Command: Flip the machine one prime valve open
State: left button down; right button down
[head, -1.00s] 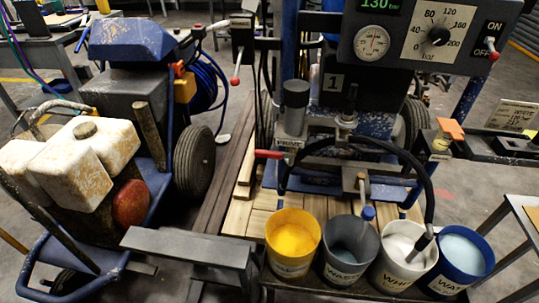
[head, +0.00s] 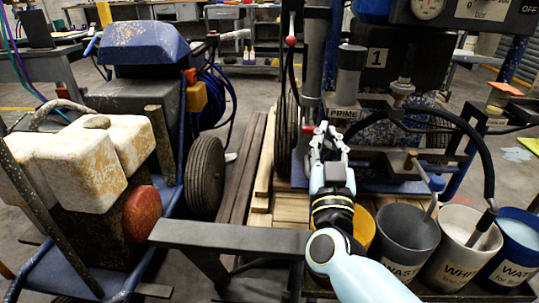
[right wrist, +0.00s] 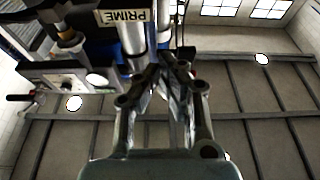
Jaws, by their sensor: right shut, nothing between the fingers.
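Machine one, marked by a "1" plate (head: 376,57), stands right of centre in the head view. Its PRIME label (head: 343,114) sits low on the front, and shows upside down in the right wrist view (right wrist: 125,17). A small red part of the prime valve handle (head: 308,130) shows just left of my right gripper (head: 328,132); the rest is hidden behind the fingers. The right gripper is shut and empty, with its fingertips at the valve, below the label. I cannot tell whether they touch the handle. In the right wrist view the fingertips (right wrist: 171,62) lie close together beneath the metal cylinder. My left gripper is out of view.
A grey bucket (head: 402,245), a white bucket (head: 460,255) and a blue bucket (head: 512,255) stand in front of the machine. A yellow bucket (head: 364,228) is partly behind my right arm. Another machine with white tanks (head: 80,170) fills the left. A black hose (head: 487,165) loops at right.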

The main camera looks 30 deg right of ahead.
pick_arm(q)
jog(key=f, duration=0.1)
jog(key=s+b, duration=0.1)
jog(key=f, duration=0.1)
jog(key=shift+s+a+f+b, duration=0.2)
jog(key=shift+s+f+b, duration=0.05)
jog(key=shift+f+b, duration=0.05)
pick_arm(e)
jog(key=shift+w+a+f, duration=0.35)
jog(key=shift+w+f, duration=0.15)
jog(key=shift+f, duration=0.3)
jog(key=shift+r, duration=0.1)
jog(key=shift+w, duration=0.1)
